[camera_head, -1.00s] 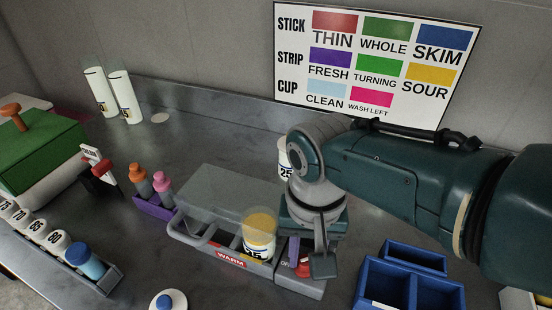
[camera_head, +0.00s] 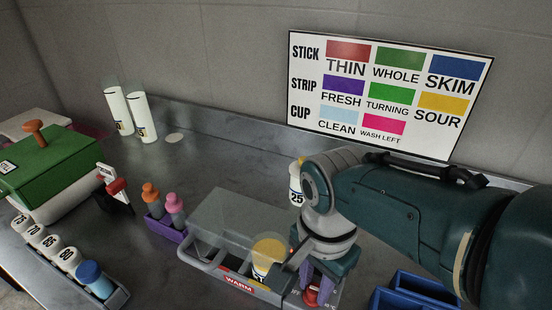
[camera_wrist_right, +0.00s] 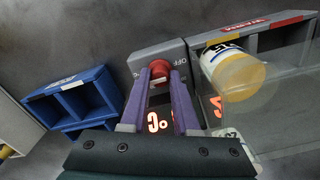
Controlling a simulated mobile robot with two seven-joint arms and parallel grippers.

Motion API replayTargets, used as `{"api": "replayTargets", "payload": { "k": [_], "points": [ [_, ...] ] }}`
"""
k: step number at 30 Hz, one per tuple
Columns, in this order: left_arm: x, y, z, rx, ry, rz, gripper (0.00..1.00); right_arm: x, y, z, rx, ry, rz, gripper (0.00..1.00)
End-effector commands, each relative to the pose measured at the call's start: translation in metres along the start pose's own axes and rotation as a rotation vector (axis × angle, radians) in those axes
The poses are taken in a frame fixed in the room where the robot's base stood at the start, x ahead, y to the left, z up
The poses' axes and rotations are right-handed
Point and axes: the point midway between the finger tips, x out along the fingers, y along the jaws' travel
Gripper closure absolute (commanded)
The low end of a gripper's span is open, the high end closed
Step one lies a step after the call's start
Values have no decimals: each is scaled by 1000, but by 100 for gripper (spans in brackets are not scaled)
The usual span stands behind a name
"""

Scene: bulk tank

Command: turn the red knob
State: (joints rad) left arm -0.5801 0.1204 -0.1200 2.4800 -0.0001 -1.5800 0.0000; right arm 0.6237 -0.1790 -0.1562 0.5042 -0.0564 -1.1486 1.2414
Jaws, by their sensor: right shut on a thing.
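The red knob (camera_wrist_right: 160,68) is on the grey end panel of the warmer box (camera_head: 236,212), beside an OFF marking. It also shows low in the head view (camera_head: 311,297), partly covered by my fingers. My right gripper (camera_wrist_right: 159,76) has purple fingers, one on each side of the knob, and is shut on it. In the head view the right gripper (camera_head: 316,284) points down at the panel. A glowing display (camera_wrist_right: 157,121) with a "C" lies between the fingers, partly hidden. My left gripper is not in view.
A yellow-topped jar (camera_head: 268,254) stands in the warmer close to my right gripper. Blue bins (camera_head: 414,291) are to the right. A "25" bottle (camera_head: 297,185) stands behind my wrist. A purple rack (camera_head: 166,225) is left. The counter's back middle is clear.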

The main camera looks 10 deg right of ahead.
Motion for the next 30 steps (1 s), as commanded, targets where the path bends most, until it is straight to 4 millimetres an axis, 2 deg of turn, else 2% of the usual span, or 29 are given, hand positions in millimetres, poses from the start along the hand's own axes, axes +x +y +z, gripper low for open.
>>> {"api": "replayTargets", "payload": {
  "k": [14,15,21,23,30],
  "points": [
    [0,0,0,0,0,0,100,-1,0,0,16,1,-1,100],
    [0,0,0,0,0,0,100,-1,0,0,16,1,-1,70],
    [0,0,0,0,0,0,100,0,0,0,15,1,0,47],
    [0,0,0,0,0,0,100,0,0,0,15,1,0,41],
    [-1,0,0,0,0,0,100,-1,0,0,15,1,0,41]
  ]
}}
